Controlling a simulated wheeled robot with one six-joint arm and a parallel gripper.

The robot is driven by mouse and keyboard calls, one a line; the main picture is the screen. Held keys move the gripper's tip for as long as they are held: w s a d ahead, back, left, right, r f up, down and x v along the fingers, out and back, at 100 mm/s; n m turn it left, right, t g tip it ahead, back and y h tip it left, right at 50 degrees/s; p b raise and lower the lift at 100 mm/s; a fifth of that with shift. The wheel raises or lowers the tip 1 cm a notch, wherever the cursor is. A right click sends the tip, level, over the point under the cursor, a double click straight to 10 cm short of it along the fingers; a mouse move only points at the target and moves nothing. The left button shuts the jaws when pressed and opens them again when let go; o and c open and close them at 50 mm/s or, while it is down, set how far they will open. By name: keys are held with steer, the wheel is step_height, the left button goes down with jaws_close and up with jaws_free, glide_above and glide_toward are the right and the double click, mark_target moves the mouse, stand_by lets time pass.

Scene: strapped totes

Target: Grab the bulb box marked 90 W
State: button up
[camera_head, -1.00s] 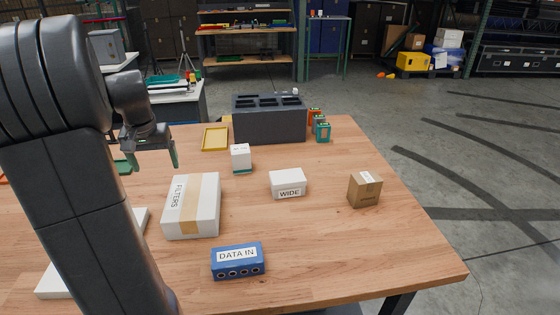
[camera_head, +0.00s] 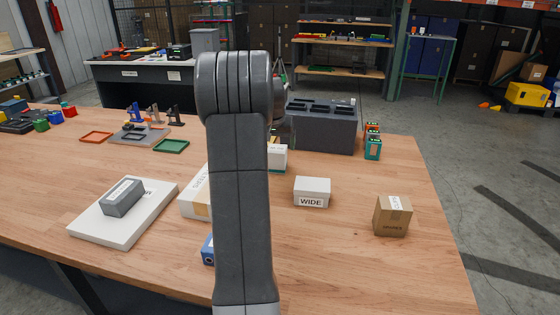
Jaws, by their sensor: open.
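No 90 W marking can be read on any box here. Small upright boxes in orange, grey and teal (camera_head: 373,148) stand in a row against the right side of the dark grey organizer (camera_head: 322,130); their labels are too small to read. A white box with a teal base (camera_head: 278,158) stands in front of the organizer, partly hidden by my arm, and its label is not legible. My gripper is hidden behind my own upright arm, so its fingers do not show.
A white box marked WIDE (camera_head: 311,192) and a brown carton (camera_head: 392,215) stand on the wooden table at right. A white FILTERS box (camera_head: 196,196) and a blue box (camera_head: 208,250) are partly behind my arm. A grey box (camera_head: 122,197) lies on a white slab (camera_head: 150,217).

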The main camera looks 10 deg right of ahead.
mark_target(277, 157)
steer(key=x, duration=0.8)
steer(key=shift+a, duration=0.2)
steer(key=c, duration=1.1)
